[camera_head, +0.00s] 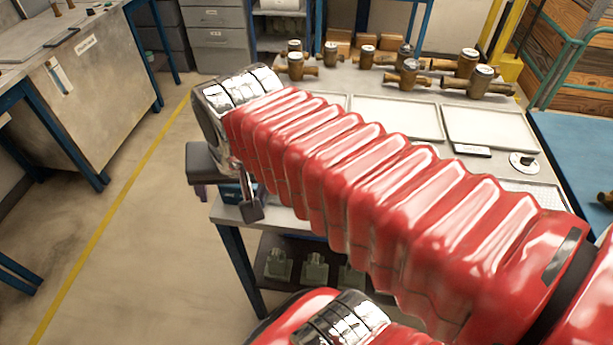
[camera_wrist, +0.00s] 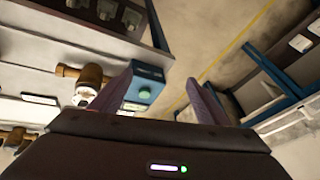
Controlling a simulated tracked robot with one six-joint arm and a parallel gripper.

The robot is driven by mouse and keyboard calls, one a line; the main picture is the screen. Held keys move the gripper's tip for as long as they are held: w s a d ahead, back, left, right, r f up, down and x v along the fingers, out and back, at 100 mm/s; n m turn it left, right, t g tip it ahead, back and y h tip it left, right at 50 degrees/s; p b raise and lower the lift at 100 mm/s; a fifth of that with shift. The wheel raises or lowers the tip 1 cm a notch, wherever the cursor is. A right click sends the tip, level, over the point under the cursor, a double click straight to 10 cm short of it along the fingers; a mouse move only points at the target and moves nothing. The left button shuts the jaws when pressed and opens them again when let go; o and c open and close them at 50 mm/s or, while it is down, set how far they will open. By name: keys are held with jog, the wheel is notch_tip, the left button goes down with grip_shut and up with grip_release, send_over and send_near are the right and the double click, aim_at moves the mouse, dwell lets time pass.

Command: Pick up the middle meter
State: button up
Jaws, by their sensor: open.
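Several brass meters with pale or dark round tops stand at the back of the grey bench, among them one near the centre (camera_head: 410,76), others at the left (camera_head: 295,64) and right (camera_head: 483,82). I cannot tell which is the middle meter. My gripper (camera_head: 226,192) hangs beyond the bench's left edge, well apart from the meters in that row. In the wrist view my gripper (camera_wrist: 161,74) is open, with nothing between its fingers. A brass meter (camera_wrist: 88,76) shows left of the left finger, partly hidden by it. Another (camera_wrist: 15,137) shows at the left edge.
White trays (camera_head: 397,117) lie on the bench, partly hidden by my red arm. A blue box with a green button (camera_wrist: 147,82) sits at the bench edge, behind the left finger. A blue-topped table (camera_head: 575,150) stands right. Floor (camera_head: 150,220) at left is clear.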

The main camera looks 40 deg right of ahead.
jog(key=d+m+g, duration=0.1)
jog(key=d+m, duration=0.5)
jog(key=m, duration=0.3)
jog(key=w+d+m+g, duration=0.1)
jog(key=d+m, duration=0.5)
jog(key=m, duration=0.3)
jog(key=d+m+g, duration=0.1)
jog(key=d+m, duration=0.5)
jog(key=m, duration=0.3)
jog(key=shift+w+d+f+y, duration=0.15)
jog(key=shift+d+f+y, duration=0.05)
jog(key=shift+d+y, duration=0.1)
jog(key=shift+d+m, duration=0.45)
jog(key=shift+m, duration=0.35)
jog(key=shift+w+f, duration=0.2)
jog(key=shift+f, duration=1.95)
jog(key=shift+w+f, duration=0.2)
jog(key=shift+f, duration=1.95)
jog(key=shift+w+f, duration=0.15)
jog(key=shift+f, duration=1.15)
jog(key=shift+w+f, duration=0.15)
jog(key=shift+f, duration=1.15)
